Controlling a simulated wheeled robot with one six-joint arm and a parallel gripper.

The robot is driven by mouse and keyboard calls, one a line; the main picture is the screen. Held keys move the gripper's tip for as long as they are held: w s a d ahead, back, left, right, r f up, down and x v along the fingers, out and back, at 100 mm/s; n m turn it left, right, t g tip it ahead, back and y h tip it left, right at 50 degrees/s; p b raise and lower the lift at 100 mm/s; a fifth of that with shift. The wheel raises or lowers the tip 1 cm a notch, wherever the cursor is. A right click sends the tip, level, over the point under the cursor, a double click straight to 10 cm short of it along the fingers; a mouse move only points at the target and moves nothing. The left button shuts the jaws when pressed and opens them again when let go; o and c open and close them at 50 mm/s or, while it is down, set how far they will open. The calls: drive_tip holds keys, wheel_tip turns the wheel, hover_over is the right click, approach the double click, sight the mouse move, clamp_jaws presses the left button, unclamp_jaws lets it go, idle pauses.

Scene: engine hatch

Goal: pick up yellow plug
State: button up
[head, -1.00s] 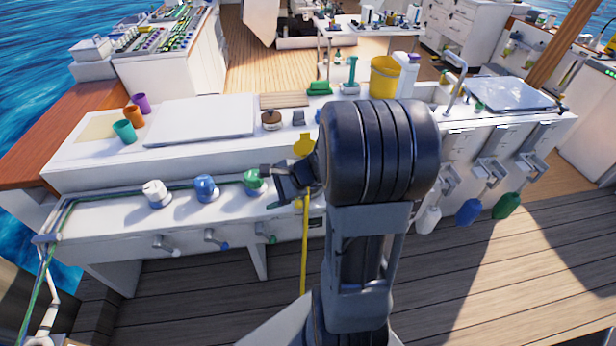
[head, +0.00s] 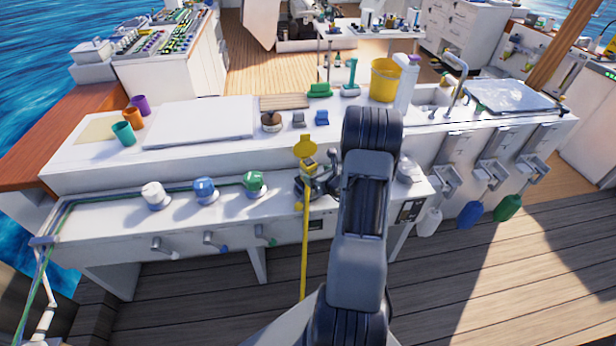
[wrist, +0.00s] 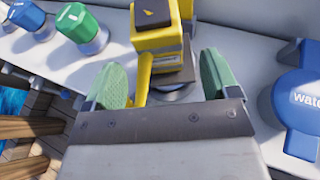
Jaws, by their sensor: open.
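The yellow plug (head: 309,163) stands in a round grey socket on the white bench ledge, and its yellow cable (head: 304,250) hangs down over the front edge. In the wrist view the plug (wrist: 158,42) is a yellow block with a dark top. My gripper (head: 314,182) is at the plug, partly hidden by my own wrist. In the wrist view my gripper (wrist: 165,78) is open. Its green-padded fingers lie to the left and right of the plug's lower part, with gaps visible. I cannot tell any contact.
Green (head: 255,183), blue (head: 204,189) and white (head: 153,194) plugs stand in a row to the left. A yellow cap (head: 304,147) is raised just behind the plug. A blue cap with lettering (wrist: 300,95) lies close on the right in the wrist view.

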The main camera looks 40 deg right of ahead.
sight(313, 169)
drive_tip(key=shift+p+x, duration=0.45)
drive_tip(key=shift+x, duration=2.85)
drive_tip(key=shift+r, duration=0.15)
drive_tip(key=shift+c, duration=0.4)
drive_tip(key=c, duration=1.1)
drive_tip(key=shift+r, duration=0.1)
drive_tip(key=shift+d+r, duration=0.1)
drive_tip(key=shift+r, duration=0.5)
drive_tip(key=s+a+r+p, duration=0.1)
drive_tip(key=s+r+p, duration=0.1)
drive_tip(key=s+r, duration=0.5)
drive_tip(key=s+a+r+p, duration=0.1)
drive_tip(key=s+r, duration=0.5)
drive_tip(key=r, duration=0.6)
drive_tip(key=shift+s+a+p, duration=0.3)
drive_tip(key=shift+s+p, duration=0.05)
drive_tip(key=shift+p, duration=0.55)
